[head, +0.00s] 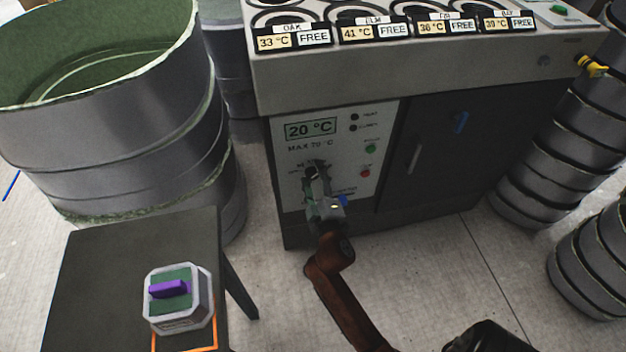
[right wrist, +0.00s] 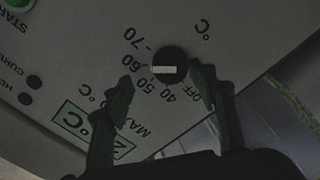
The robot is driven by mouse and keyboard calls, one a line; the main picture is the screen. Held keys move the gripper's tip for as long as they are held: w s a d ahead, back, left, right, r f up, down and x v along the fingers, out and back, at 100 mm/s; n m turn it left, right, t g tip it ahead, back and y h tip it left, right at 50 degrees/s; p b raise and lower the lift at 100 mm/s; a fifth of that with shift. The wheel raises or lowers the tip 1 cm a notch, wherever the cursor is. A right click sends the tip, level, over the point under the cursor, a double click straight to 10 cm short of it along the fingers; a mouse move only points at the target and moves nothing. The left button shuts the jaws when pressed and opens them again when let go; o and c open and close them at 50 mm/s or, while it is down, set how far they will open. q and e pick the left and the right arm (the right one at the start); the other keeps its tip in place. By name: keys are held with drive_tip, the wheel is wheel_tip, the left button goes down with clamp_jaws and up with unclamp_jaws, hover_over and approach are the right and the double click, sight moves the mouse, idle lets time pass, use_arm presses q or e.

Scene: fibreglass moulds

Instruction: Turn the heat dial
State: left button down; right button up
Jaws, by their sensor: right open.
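The heat dial (right wrist: 170,66) is a round black knob with a short white mark, on the pale control panel. Numbers from 40 to 70 and OFF are printed around it. The mark lies toward the 50–60 side; I cannot tell the exact setting. My right gripper (right wrist: 161,76) is open, with one green finger on each side of the dial; contact is not clear. In the head view my right gripper (head: 314,178) is at the panel and largely hides the dial. The display (head: 310,129) above reads 20 °C. My left gripper is not in view.
The dial sits on the front of a grey cabinet (head: 500,75) with a dark door to the right. Green and red buttons (head: 367,160) are right of the dial.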

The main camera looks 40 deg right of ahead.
sight(310, 149)
wheel_tip(310, 149, up, 7)
drive_tip(key=shift+s+d+r, duration=0.1)
drive_tip(key=shift+s+r, duration=0.05)
drive_tip(key=shift+r, duration=0.45)
drive_tip(key=shift+f, duration=0.2)
